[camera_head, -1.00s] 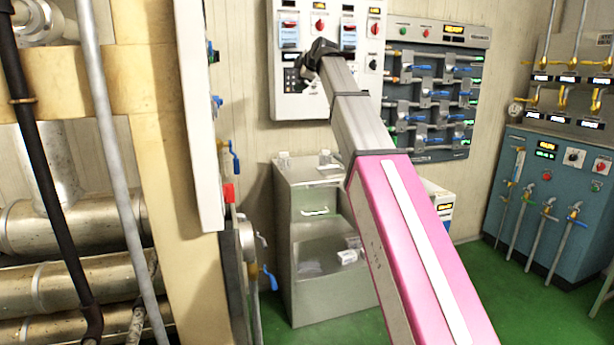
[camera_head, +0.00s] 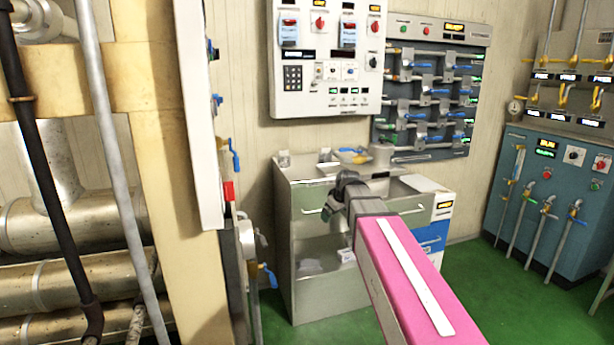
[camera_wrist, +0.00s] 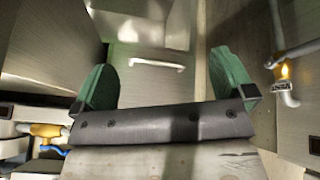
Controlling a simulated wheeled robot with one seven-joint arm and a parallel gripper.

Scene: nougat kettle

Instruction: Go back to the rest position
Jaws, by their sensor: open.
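My gripper (camera_wrist: 158,85) shows in the wrist view with its two green fingers spread wide and nothing between them. A metal cabinet front with a pale bar handle (camera_wrist: 157,64) lies beyond the fingers. In the head view my pink arm reaches up from the bottom, and its dark end is in front of the metal cabinet (camera_head: 300,235). The fingers cannot be made out in the head view.
A white control panel (camera_head: 326,100) and a grey valve board (camera_head: 432,90) hang on the back wall. A blue valve cabinet (camera_head: 553,195) stands at right. Large pipes (camera_head: 75,265) and a cream post (camera_head: 170,180) are at left. Green floor (camera_head: 530,310) is open at lower right.

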